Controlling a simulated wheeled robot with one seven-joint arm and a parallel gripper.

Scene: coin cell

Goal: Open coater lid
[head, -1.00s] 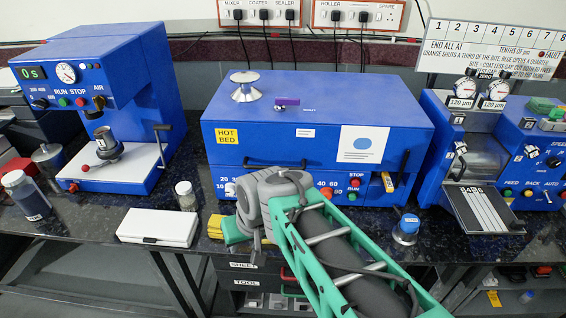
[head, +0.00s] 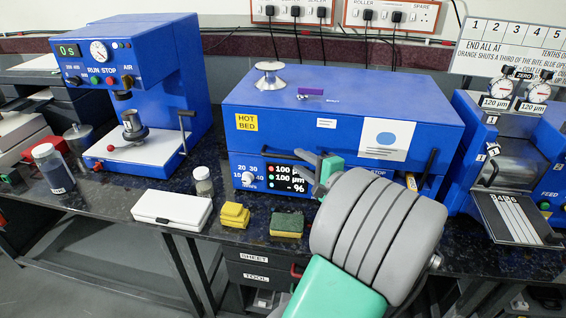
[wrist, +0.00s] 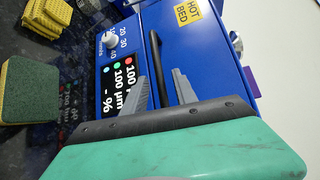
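The coater (head: 262,162) is a blue box at the centre of the bench, with a HOT BED label and a front display. Its lid (head: 345,98) looks shut. A long black bar handle (wrist: 154,55) runs along the lid front in the wrist view; in the head view it is largely hidden by my gripper (head: 322,172). In the wrist view my gripper (wrist: 162,90) is open, its two grey fingers apart with the end of the bar between them. I cannot tell whether they touch it.
A metal knob (head: 269,76) and a purple block (head: 310,92) sit on the lid. Yellow sponge blocks (head: 234,214), a green-topped sponge (head: 287,224) and a white case (head: 171,209) lie in front. A blue press (head: 185,75) stands left, another machine (head: 505,165) right.

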